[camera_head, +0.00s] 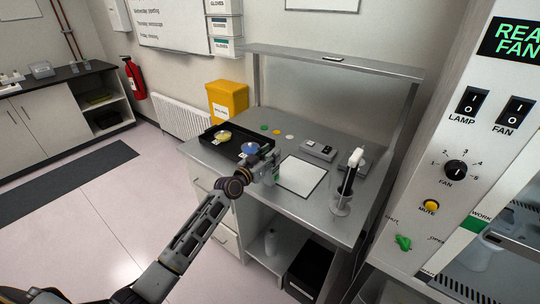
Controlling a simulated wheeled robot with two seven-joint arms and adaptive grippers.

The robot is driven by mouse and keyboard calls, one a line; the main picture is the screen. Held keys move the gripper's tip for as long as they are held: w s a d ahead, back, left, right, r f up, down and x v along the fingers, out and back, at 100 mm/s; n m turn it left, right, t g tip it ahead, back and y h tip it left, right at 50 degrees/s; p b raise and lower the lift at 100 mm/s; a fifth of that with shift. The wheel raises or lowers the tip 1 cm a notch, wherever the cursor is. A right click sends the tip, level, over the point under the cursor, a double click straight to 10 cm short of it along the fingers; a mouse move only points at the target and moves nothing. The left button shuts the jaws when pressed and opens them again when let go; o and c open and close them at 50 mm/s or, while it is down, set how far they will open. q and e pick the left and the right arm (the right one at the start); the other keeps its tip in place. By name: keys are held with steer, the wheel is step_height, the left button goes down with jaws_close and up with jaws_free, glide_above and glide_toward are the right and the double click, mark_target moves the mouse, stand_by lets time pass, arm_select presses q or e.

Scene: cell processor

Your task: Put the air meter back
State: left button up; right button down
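My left arm reaches in from the bottom left, and its gripper (268,168) is over the front edge of the steel bench, left of a white sheet. A small pale and greenish item shows at its fingertips, but it is too small to tell whether it is held or what it is. I cannot tell for sure which thing is the air meter. A grey box-shaped device (319,150) lies on the bench behind the sheet. A white and black upright instrument (350,171) stands at the bench's right. My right gripper is out of view.
The steel bench (325,210) has a raised shelf (335,66). A black tray (225,151) with yellow and blue dishes is at its left, and a white sheet (300,176) is in the middle. A cabinet with switches (456,169) borders the right.

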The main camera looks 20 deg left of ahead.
arm_select(q)
steer(key=shift+r, duration=0.15)
steer(key=shift+v, duration=0.95)
steer(key=b+v, duration=0.1)
steer(key=v, duration=0.9)
stand_by(0.6)
